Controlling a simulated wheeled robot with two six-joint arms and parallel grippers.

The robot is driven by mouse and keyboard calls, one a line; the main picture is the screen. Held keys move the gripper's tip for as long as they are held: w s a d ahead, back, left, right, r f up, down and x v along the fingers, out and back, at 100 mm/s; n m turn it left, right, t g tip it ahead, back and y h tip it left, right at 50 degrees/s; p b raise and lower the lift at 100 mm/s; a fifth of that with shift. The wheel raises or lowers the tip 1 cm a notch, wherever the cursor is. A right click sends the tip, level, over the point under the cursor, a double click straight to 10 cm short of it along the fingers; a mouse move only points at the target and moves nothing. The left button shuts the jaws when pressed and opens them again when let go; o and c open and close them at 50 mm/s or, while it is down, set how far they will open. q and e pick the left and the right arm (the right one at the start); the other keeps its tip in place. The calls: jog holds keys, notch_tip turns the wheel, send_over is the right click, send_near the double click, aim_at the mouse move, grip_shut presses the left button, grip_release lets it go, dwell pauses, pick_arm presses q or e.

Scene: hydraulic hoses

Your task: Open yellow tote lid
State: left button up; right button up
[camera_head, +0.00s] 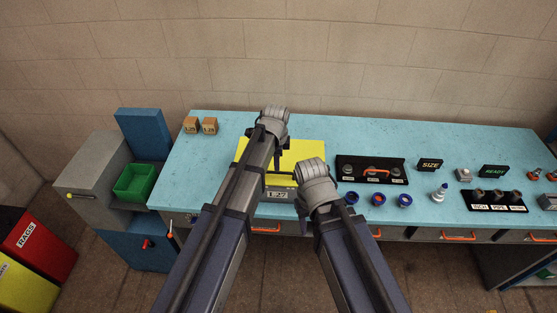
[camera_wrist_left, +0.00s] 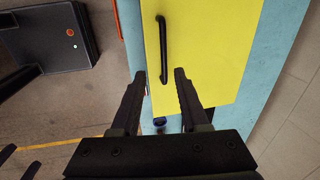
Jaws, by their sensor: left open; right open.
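The yellow tote lid (camera_head: 308,152) lies flat on the bench in the head view, partly hidden by my arms. In the left wrist view the yellow lid (camera_wrist_left: 210,50) has a long black bar handle (camera_wrist_left: 162,50). My left gripper (camera_wrist_left: 160,76) is open and empty there, its fingertips on either side of the handle's lower end. The handle is not clamped; contact cannot be told. In the head view my left gripper (camera_head: 283,150) is over the lid. My right gripper (camera_head: 316,180) is at the lid's front right corner, its fingers mostly hidden by the wrist.
A plate marked 1_27 (camera_head: 279,195) is at the front of the tote. A black rack (camera_head: 345,163) and several blue rings (camera_head: 379,199) are to the right. Two small boxes (camera_head: 209,126) stand at the back left. A green bin (camera_head: 134,182) is left of the bench.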

pick_arm(q)
jog(key=f+b, duration=0.2)
jog(key=w+f+b, duration=0.1)
jog(key=f+b, duration=0.2)
jog(key=w+f+b, duration=0.1)
jog(key=f+b, duration=0.1)
jog(key=shift+f+b, duration=0.2)
jog(key=shift+b, duration=0.2)
jog(key=shift+c, duration=0.2)
grip_shut()
dwell(1.3)
